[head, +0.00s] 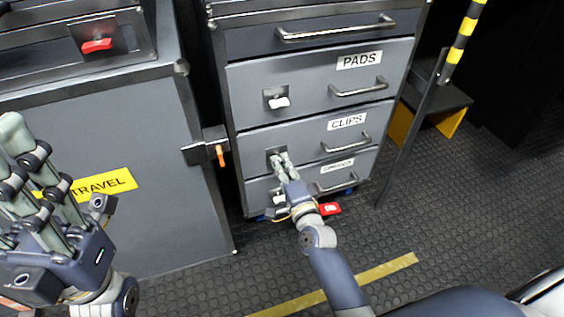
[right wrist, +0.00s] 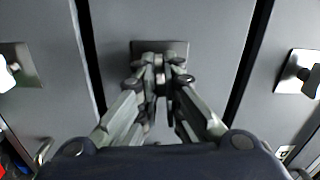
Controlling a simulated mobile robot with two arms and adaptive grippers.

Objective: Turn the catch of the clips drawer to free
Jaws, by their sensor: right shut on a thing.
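The clips drawer (head: 311,139) is a grey, shut drawer with a CLIPS label and a bar handle at its right. Its catch sits on a small dark plate at the drawer's left. My right gripper (head: 279,161) reaches up to that plate and is shut on the catch. In the right wrist view, the fingertips (right wrist: 159,65) close together in front of the catch plate (right wrist: 178,47). The fingers hide most of the catch, so its angle cannot be told. My left gripper (head: 24,140) is at the far left, fingers up, open and empty, away from the drawers.
The pads drawer (head: 310,85) above has a white catch (head: 279,102). A lower drawer (head: 338,180) is partly behind my right arm. A grey cabinet with an orange latch (head: 220,155) stands left. A red object (head: 329,209) lies near the drawers' foot. A striped post (head: 462,40) stands right.

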